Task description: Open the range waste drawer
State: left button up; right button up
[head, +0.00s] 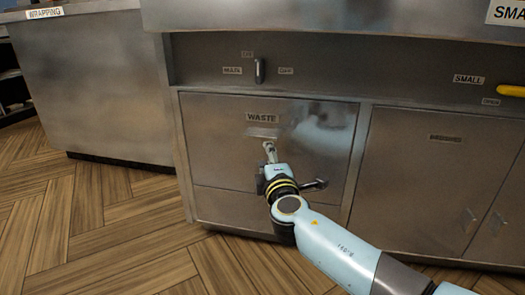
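The waste drawer (215,135) is a flat steel front labelled "WASTE" in the range's lower cabinet. Its front looks flush with the cabinet face. My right gripper (269,147) is in front of the drawer, just below the label and close to a small pale fitting there. The fingers are small and seen from behind, so I cannot tell whether they are open or shut, or whether they touch the drawer. My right arm hides part of the lower drawer front. My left gripper is not in view.
A dark lever (259,70) sits above the drawer between small labels. A cabinet door (420,170) with a handle is to the right. A yellow handle (511,91) is at the right edge. A steel wrapping counter (95,90) stands left. The wooden floor (95,235) at lower left is clear.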

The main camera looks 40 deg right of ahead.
aim_at(262, 139)
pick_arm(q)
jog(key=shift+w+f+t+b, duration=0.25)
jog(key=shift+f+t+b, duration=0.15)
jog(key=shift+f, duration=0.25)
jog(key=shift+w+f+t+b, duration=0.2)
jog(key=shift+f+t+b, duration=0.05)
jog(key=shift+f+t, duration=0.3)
pick_arm(e)
jog(key=x, duration=0.9)
jog(key=shift+w+d, duration=0.15)
jog(key=shift+w, duration=0.1)
jog(key=shift+c, duration=0.4)
grip_shut()
